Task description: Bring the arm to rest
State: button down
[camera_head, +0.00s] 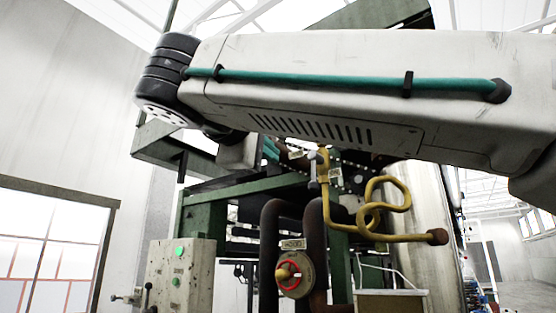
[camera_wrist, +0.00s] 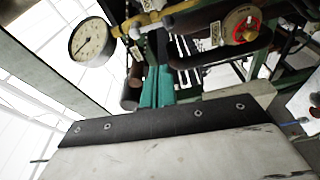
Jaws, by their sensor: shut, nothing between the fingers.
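My arm stretches across the top of the head view, its pale link carrying a teal cable. My gripper (camera_wrist: 157,72) shows in the wrist view as two teal fingers close together, shut with nothing held. In the head view, a bit of the teal gripper (camera_head: 270,149) shows below the arm link, which hides most of it. The gripper appears in front of the green-framed machine (camera_head: 205,195); I cannot tell the exact gap.
A yellow looped pipe (camera_head: 372,227), dark pipes (camera_head: 270,250) and a red-ringed valve (camera_head: 295,274) stand below the arm. A control box (camera_head: 180,276) is at lower left, a metal tank (camera_head: 425,205) at right. A round gauge (camera_wrist: 92,42) shows near the fingers.

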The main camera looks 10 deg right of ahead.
jog(key=shift+s+a, duration=0.15)
jog(key=shift+s, duration=0.1)
jog(key=w+a+f+n+y, duration=0.2)
jog(key=a+f+y, duration=0.1)
jog(key=f, duration=0.5)
jog(key=d+f+g+y, duration=0.1)
jog(key=d+f+g, duration=0.15)
jog(key=f, duration=0.65)
jog(key=d+f+g+y, duration=0.2)
jog(key=f+g, duration=0.1)
jog(key=f, duration=0.6)
jog(key=s+d+f+m+g+y, duration=0.1)
jog(key=s+d+f+m+g, duration=0.1)
jog(key=s+d+f, duration=0.3)
jog(key=s+d+f+m+g+y, duration=0.2)
jog(key=s+d+f+m, duration=0.3)
jog(key=f, duration=0.8)
jog(key=s+d+f+m+g+y, duration=0.2)
jog(key=s+d+f+m+g, duration=0.1)
jog(key=s+d+f, duration=0.4)
notch_tip(320, 180, down, 3)
jog(key=shift+s+f+m+g, duration=0.1)
jog(key=shift+s+m+g, duration=0.25)
jog(key=shift+s+m, duration=0.5)
